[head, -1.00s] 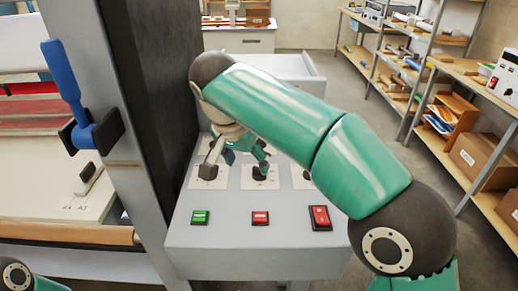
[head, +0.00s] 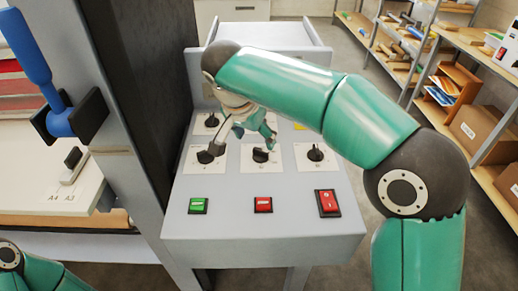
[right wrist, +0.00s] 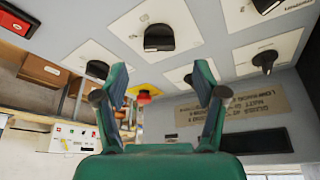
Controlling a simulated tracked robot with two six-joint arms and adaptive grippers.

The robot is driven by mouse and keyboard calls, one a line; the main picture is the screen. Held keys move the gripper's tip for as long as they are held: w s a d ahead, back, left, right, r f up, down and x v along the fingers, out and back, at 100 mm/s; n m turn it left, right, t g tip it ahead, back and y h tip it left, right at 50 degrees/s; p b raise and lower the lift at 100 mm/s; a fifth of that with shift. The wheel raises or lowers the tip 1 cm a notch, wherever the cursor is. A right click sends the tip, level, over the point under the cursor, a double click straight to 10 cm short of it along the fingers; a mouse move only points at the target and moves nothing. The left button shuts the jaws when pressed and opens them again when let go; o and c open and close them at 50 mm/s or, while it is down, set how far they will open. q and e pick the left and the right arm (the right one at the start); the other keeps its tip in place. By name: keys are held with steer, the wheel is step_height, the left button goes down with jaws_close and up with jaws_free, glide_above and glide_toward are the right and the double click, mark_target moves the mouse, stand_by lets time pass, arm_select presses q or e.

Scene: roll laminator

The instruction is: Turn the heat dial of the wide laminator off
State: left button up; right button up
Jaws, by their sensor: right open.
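The grey control panel (head: 225,228) carries several black dials on white plates. The front row has a left dial (head: 205,157), a middle dial (head: 261,155) and a right dial (head: 315,153); a back-left dial (head: 211,121) shows behind. Their labels are too small to read, so I cannot tell which is the heat dial. My right gripper (head: 248,133) is open above the panel, near the left and middle front dials. In the right wrist view its fingers (right wrist: 160,100) are spread with nothing between them; a dial (right wrist: 158,38) lies beyond them. My left gripper is out of view.
A green button (head: 198,205), a red button (head: 263,205) and a red rocker switch (head: 327,202) line the panel's front. A dark upright post and blue lever (head: 60,120) stand left. A red-and-yellow button (right wrist: 144,97) shows behind. Shelves (head: 490,80) stand far right.

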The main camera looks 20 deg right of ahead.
mark_target(260, 151)
steer(key=x, duration=0.6)
steer(key=c, duration=1.1)
steer(key=shift+c, duration=0.2)
steer(key=shift+d, duration=0.1)
